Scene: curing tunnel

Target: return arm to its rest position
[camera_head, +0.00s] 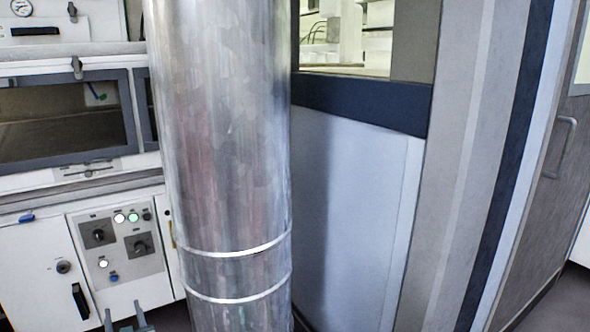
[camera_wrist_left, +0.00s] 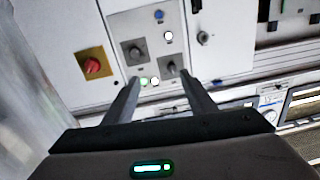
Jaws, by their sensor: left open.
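My left gripper (camera_head: 125,320) shows at the bottom edge of the head view, only its finger ends in frame, in front of the white control cabinet. In the left wrist view my left gripper (camera_wrist_left: 162,82) has its two dark fingers spread apart with nothing between them. They point at the grey control panel (camera_wrist_left: 150,22), which appears upside down there, with black knobs and lit buttons. The same panel (camera_head: 118,262) shows in the head view at lower left. My right gripper is in neither view.
A large silvery metal pipe (camera_head: 225,130) stands upright close in front, just right of the left gripper. Behind it are a windowed white oven unit (camera_head: 60,158) at left and a tall grey housing (camera_head: 450,200) at right. A red knob (camera_wrist_left: 92,66) sits beside the panel.

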